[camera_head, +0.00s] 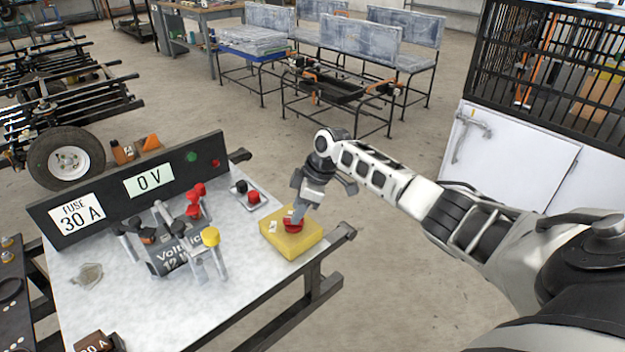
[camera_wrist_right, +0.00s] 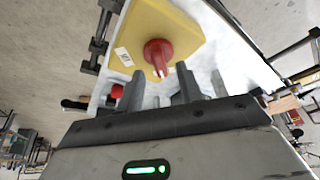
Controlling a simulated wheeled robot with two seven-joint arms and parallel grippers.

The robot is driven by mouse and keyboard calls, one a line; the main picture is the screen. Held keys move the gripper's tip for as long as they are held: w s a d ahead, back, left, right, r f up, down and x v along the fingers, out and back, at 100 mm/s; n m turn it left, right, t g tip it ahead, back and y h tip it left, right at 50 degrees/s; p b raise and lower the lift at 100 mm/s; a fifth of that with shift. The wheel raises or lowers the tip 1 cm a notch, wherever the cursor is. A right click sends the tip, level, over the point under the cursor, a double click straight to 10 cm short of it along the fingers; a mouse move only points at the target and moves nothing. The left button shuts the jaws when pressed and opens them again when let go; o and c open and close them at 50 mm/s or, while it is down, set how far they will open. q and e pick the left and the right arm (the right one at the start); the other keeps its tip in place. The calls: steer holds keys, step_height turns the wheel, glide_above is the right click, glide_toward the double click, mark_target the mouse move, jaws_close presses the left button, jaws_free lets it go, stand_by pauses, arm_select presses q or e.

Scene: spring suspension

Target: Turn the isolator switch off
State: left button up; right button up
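The isolator switch is a yellow box (camera_head: 290,240) with a red rotary knob (camera_head: 293,226), at the right side of the light bench top. In the right wrist view the red knob (camera_wrist_right: 158,52) stands on the yellow box (camera_wrist_right: 140,25), just past my fingertips. My right gripper (camera_head: 299,211) points down at the knob and partly covers it. In the right wrist view its two fingers (camera_wrist_right: 160,80) are apart, one to each side of the knob's line; I cannot tell whether they touch it. My left gripper is not in view.
A black panel (camera_head: 120,190) reads "FUSE 30 A" and "0 V". A battery (camera_head: 172,256) with a yellow cap and red and black clamps stands left of the switch. Red and black terminals (camera_head: 248,195) lie behind. A white cabinet (camera_head: 510,160) stands at right.

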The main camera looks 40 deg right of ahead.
steer(key=v, duration=1.3)
steer(key=shift+s+r, duration=0.15)
steer(key=shift+r, duration=0.1)
steer(key=shift+f, duration=0.15)
